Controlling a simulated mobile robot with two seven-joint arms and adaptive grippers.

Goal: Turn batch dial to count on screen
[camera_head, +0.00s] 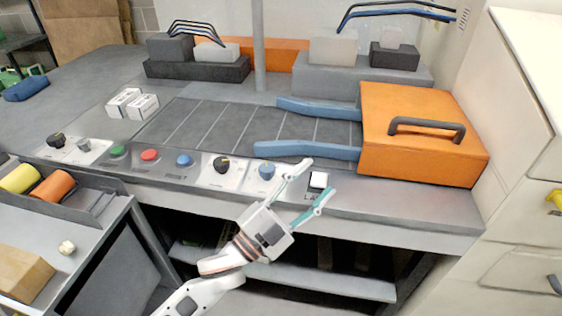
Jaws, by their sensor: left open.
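My left gripper (320,176) is open at the front edge of the grey machine panel (440,205), its fingertips apart. A small white square part (319,180) shows between the fingertips; I cannot tell whether they touch it. Left of the gripper are a blue knob (267,171) and a black dial (222,165), each on a pale plate. Another black dial (57,140) and a grey knob (83,145) sit at the panel's far left. I cannot tell which is the batch dial, and no count is readable. My right gripper is not in view.
Green (118,151), red (150,155) and blue (184,160) buttons line the panel. An orange hinged block (420,100) with a handle and blue arms stands at the right. White boxes (143,106) lie at the back left. A tray with rolls (100,210) is at left.

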